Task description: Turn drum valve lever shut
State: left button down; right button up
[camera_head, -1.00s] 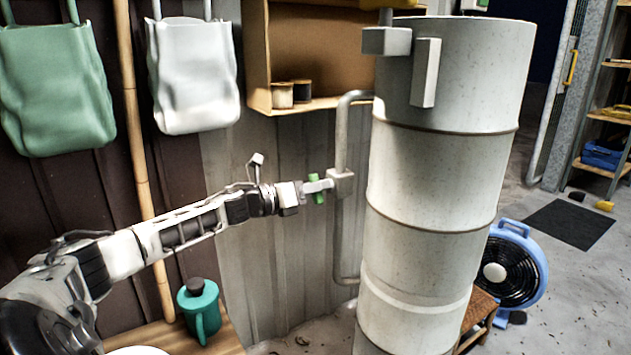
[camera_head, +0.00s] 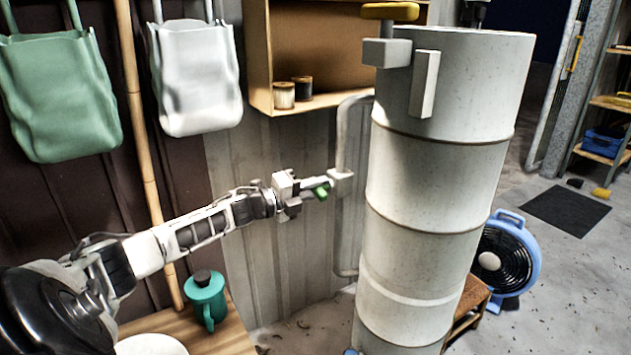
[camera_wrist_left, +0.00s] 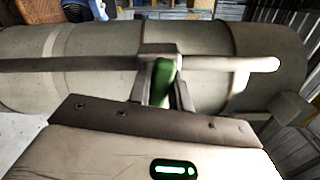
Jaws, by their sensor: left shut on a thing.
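The tall pale grey drum (camera_head: 425,185) stands right of centre, with a grey pipe (camera_head: 342,135) running down beside its left side. A small valve block (camera_head: 341,175) sits on that pipe. The green lever (camera_head: 321,191) is at the block's left and looks tilted. My left gripper (camera_head: 318,184) comes in from the left and is shut on the lever. In the left wrist view, the green lever (camera_wrist_left: 163,80) sits between the two fingers (camera_wrist_left: 163,94), in front of the pipe (camera_wrist_left: 225,64) and drum (camera_wrist_left: 60,48). My right gripper is out of view.
A yellow handwheel (camera_head: 390,11) and a grey block (camera_head: 387,52) are at the drum's top left. A wooden shelf (camera_head: 330,103) hangs behind the arm. A teal jug (camera_head: 206,298) stands on a wooden table (camera_head: 225,335) below the arm. A blue fan (camera_head: 508,262) stands at right.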

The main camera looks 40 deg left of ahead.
pick_arm(q)
jog(key=shift+n+p, duration=0.4)
jog(key=shift+n, duration=1)
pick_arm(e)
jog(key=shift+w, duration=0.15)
pick_arm(q)
jog(key=c, duration=1.3)
grip_release()
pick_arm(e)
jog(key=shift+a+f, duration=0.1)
pick_arm(q)
jog(key=shift+f, duration=0.1)
jog(key=shift+s+a, duration=0.1)
jog(key=shift+s, duration=0.15)
jog(key=p+v, duration=0.3)
jog(key=v, duration=1.2)
jog(key=shift+s+a, duration=0.1)
jog(key=shift+s, duration=0.05)
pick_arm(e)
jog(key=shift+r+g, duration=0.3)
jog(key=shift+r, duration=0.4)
